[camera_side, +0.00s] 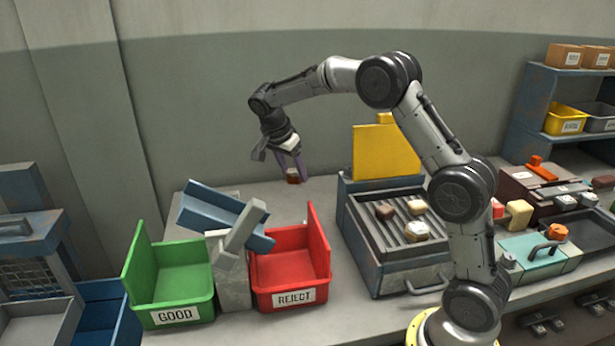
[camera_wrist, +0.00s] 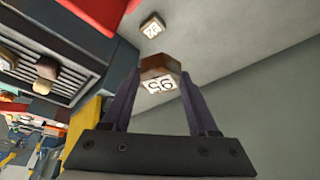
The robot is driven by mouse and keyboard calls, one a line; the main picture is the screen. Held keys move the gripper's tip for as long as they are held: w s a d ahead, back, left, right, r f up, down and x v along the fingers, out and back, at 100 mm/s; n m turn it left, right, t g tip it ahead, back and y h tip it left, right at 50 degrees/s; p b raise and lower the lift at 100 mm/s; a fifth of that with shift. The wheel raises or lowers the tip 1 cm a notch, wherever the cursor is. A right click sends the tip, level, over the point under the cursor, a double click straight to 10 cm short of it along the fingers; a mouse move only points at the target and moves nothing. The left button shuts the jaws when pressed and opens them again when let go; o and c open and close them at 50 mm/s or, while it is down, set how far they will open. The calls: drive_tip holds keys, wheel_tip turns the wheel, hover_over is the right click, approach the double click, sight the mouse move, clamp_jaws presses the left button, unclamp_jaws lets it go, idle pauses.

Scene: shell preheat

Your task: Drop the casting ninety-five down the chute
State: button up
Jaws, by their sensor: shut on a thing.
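My gripper (camera_side: 290,166) is shut on a brown casting (camera_side: 293,176) with a pale label. In the wrist view the casting (camera_wrist: 160,76) sits between the fingertips and its label reads like 95. It is held in the air, above and right of the blue chute (camera_side: 205,207) and apart from it. The chute is a tilted trough on a grey stand (camera_side: 233,287), with a grey flap or lever (camera_side: 243,230) across its front. A green GOOD bin (camera_side: 172,275) stands at the stand's left and a red REJECT bin (camera_side: 291,265) at its right.
A grill heater (camera_side: 365,235) with a raised yellow lid (camera_side: 385,150) holds several castings right of the bins. Another labelled casting (camera_wrist: 152,25) lies on the grey surface in the wrist view. Shelves and a cluttered bench fill the far right.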

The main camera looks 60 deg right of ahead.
drive_tip(key=s+a+r+n+t, duration=0.1)
drive_tip(key=a+r+n, duration=0.1)
drive_tip(key=a+r, duration=0.6)
drive_tip(key=s+a+r+n, duration=0.1)
drive_tip(key=a+r, duration=0.2)
drive_tip(key=a, duration=0.9)
drive_tip(key=shift+a+f, duration=0.1)
drive_tip(key=shift+f, duration=4.25)
drive_tip(key=o, duration=1.5)
drive_tip(key=v, duration=1.4)
drive_tip(key=shift+s, duration=0.25)
